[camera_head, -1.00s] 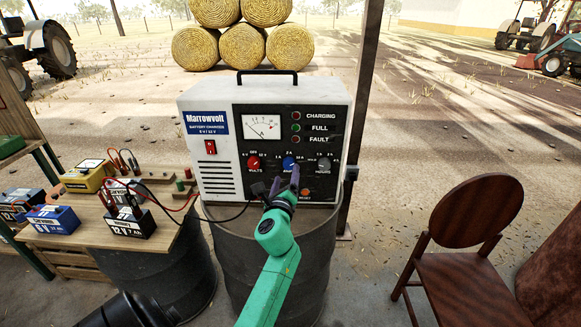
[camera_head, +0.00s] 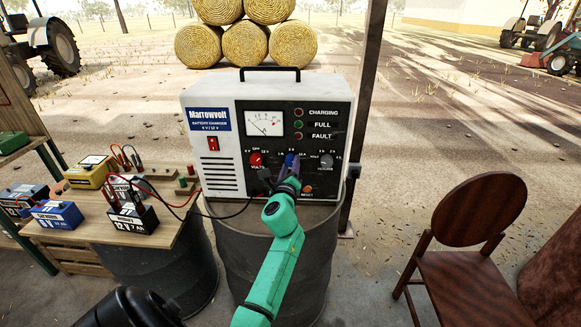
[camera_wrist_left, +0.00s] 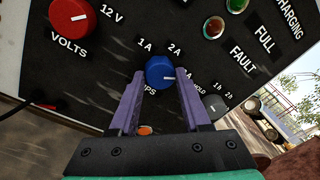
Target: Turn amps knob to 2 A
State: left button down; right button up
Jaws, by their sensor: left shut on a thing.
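The battery charger (camera_head: 225,160) stands on a dark drum, its black panel facing me. The blue amps knob (camera_wrist_left: 158,71) is in the middle of the lower panel, with the marks 1 A and 2 A above it. Its white pointer line is to the right in the left wrist view, not straight at the 2 A mark. My left gripper (camera_head: 288,166) is at the panel. In the left wrist view its purple fingers (camera_wrist_left: 158,88) stand on both sides of the knob, shut on it. The right finger hides part of the scale. My right gripper is not in view.
The red volts knob (camera_wrist_left: 71,15) is left of the amps knob and the grey hold knob (camera_wrist_left: 214,105) is right. Cables run to batteries (camera_head: 134,218) on the wooden table at left. A brown chair (camera_head: 470,215) stands at right.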

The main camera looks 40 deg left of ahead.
pick_arm(q)
jog(key=shift+f, duration=0.1)
jog(key=n+b, duration=0.2)
jog(key=shift+f+n, duration=0.1)
jog(key=shift+n, duration=0.2)
jog(key=n+b, duration=0.5)
jog(key=n, duration=0.2)
jog(key=shift+y, duration=0.3)
jog(key=shift+d+n+b, duration=0.1)
jog(key=shift+n+b, duration=0.5)
jog(key=shift+n, duration=0.5)
jog(key=shift+c, duration=1.8)
grip_release()
